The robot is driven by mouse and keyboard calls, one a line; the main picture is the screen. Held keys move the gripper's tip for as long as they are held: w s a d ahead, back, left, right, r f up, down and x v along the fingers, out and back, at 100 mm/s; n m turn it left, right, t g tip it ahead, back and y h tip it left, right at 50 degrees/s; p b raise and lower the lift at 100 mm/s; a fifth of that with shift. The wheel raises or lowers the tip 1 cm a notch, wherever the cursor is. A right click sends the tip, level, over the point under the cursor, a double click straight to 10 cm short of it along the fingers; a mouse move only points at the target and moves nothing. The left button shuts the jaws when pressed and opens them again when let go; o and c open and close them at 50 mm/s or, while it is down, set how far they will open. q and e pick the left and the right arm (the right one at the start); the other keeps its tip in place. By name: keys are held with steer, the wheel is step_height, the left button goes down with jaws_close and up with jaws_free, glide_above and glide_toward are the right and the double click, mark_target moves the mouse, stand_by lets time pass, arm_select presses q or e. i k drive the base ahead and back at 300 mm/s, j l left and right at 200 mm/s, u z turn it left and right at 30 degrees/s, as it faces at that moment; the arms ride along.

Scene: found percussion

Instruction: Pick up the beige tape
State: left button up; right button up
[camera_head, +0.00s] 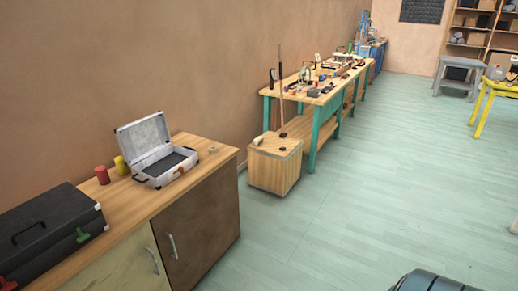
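A small beige piece (213,149) lies near the right end of the wooden cabinet top, right of an open silver case. It may be the beige tape, but it is too small to tell. Another small pale item (258,140) lies on top of a wooden box. Neither of my grippers shows in the head view.
The cabinet top (133,200) also bears the open silver case (158,172), a red can (102,175), a yellow can (122,165) and a black toolbox (45,235). The wooden box (275,172) and a cluttered teal-legged workbench (316,125) stand beyond.

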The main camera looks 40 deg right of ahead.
mark_target(213, 150)
steer(key=z, duration=1)
steer(key=i+l, duration=0.05)
